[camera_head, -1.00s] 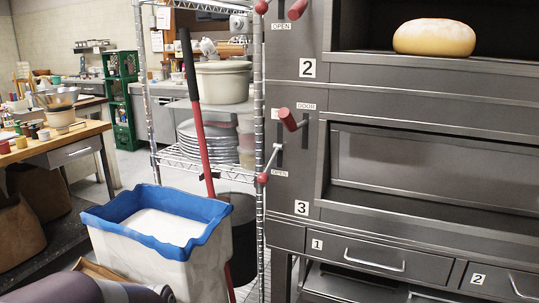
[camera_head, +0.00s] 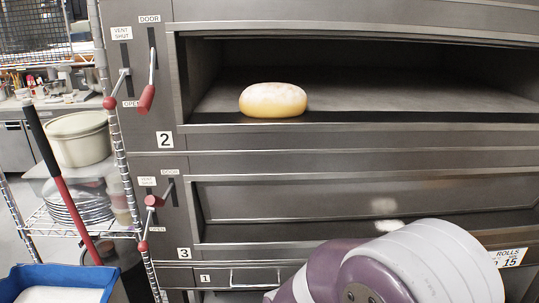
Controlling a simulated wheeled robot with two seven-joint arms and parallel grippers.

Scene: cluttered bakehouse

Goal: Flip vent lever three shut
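Vent lever three (camera_head: 142,246) is a thin lever with a red knob on the left panel of oven deck 3. Its knob hangs low, beside the OPEN label (camera_head: 158,229) and well below the VENT SHUT label (camera_head: 147,181). Deck 3's door lever (camera_head: 154,201), also red-knobbed, sticks out just above and partly covers the vent slot. The number 3 plate (camera_head: 184,253) is below right. A purple and white link of my arm fills the bottom right. Neither gripper is in view.
Deck 2 above has its own vent lever (camera_head: 110,103) and door lever (camera_head: 146,98). Its chamber is open with a round loaf (camera_head: 273,100) inside. A wire rack (camera_head: 119,165), a red-handled tool (camera_head: 76,205) and a blue-rimmed bin (camera_head: 25,275) stand left of the panel.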

